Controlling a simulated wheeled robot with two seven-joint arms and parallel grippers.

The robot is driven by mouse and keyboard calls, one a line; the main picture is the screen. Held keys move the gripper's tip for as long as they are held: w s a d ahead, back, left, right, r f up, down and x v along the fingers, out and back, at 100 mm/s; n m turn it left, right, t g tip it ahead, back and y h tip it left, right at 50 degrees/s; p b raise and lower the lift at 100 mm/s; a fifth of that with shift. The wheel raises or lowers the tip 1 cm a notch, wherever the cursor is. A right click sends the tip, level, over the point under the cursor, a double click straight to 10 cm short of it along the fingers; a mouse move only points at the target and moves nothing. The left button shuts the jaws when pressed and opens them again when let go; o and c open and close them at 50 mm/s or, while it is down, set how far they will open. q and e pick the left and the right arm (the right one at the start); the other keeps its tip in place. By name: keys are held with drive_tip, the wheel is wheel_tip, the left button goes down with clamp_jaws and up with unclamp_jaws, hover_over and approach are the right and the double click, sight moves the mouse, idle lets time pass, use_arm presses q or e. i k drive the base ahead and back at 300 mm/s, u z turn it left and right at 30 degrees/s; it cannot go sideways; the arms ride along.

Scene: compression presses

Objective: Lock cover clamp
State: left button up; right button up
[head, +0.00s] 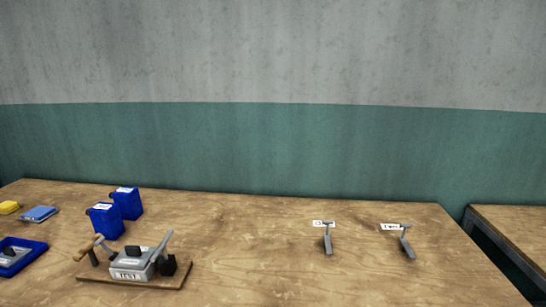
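A small press (132,265) labelled with a white tag stands on a wooden base board (118,278) at the front left of the table. It has a grey body with a black knob on top. A grey lever (162,245) rises at a slant on its right side, beside a dark block (169,266). A wooden-handled lever (90,248) stands at its left end. I cannot tell from this distance which part is the cover clamp or whether it is locked. Neither of my grippers is in view.
Two blue containers (105,221) (128,203) stand behind the press. A blue tray (20,258), a blue pad (39,214) and a yellow block (9,207) lie at left. Two grey metal stands (328,241) (405,244) with labels are at right. The middle of the wooden table (250,255) is clear.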

sight(98, 242)
drive_tip(key=u, duration=2.5)
drive_tip(key=i, duration=1.65)
drive_tip(key=z, duration=2.35)
